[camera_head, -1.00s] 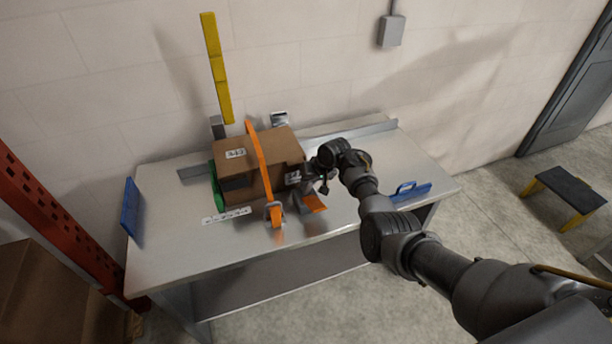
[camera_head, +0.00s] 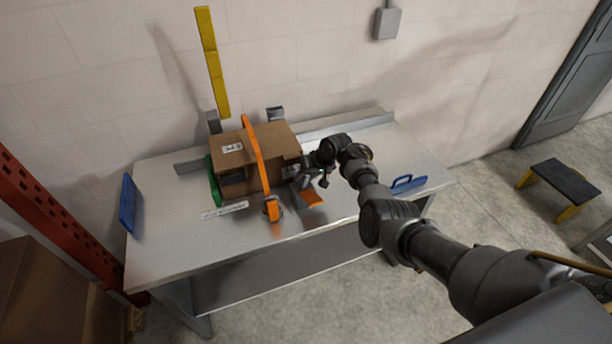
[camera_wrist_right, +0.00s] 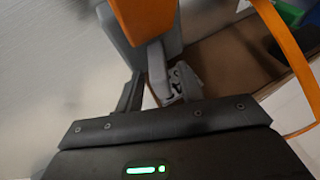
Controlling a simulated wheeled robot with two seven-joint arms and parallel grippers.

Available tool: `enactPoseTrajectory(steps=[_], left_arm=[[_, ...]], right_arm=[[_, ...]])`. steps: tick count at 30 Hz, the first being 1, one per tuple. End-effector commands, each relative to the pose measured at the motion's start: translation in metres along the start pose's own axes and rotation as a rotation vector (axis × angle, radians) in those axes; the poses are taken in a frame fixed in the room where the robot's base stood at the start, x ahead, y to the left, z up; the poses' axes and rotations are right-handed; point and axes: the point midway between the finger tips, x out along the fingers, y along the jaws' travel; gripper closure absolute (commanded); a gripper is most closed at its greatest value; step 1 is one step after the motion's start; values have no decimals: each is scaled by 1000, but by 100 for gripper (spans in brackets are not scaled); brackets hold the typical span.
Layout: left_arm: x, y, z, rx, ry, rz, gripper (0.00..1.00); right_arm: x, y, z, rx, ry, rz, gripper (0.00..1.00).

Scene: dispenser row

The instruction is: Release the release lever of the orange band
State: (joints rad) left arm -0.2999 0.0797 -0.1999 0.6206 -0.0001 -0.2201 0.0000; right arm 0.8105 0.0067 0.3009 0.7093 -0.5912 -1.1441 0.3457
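The orange band (camera_head: 256,155) runs over the brown box (camera_head: 280,141) on the table and ends in a buckle (camera_head: 271,208) at the box's front. An orange flap (camera_head: 312,198), seemingly the release lever, sticks out near the box's right front corner. My right gripper (camera_head: 318,173) is at the box's right side, just behind the flap. In the right wrist view an orange piece (camera_wrist_right: 145,17) lies at the grey fingers (camera_wrist_right: 145,62) of my right gripper. The view does not show clearly whether they clamp it. The band curves past at right. My left gripper is not in view.
A white label strip (camera_head: 224,210) lies in front of the box. Blue pieces stand at the table's left edge (camera_head: 128,204) and right end (camera_head: 407,184). A yellow upright (camera_head: 212,62) rises behind. The tabletop front is clear.

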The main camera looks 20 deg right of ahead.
Motion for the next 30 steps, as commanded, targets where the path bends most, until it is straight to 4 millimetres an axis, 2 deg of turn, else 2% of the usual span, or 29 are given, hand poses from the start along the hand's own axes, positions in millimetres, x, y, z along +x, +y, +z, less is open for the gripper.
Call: enactPoseTrajectory(steps=[8,21,25,30], left_arm=[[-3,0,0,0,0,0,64],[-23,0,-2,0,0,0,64],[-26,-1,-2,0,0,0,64],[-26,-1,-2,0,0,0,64]], right_arm=[[-8,-1,-1,1,1,-1,62],[-88,-1,-2,1,4,-1,62],[-102,-2,-1,1,2,-2,62],[-108,0,0,1,0,0,62]])
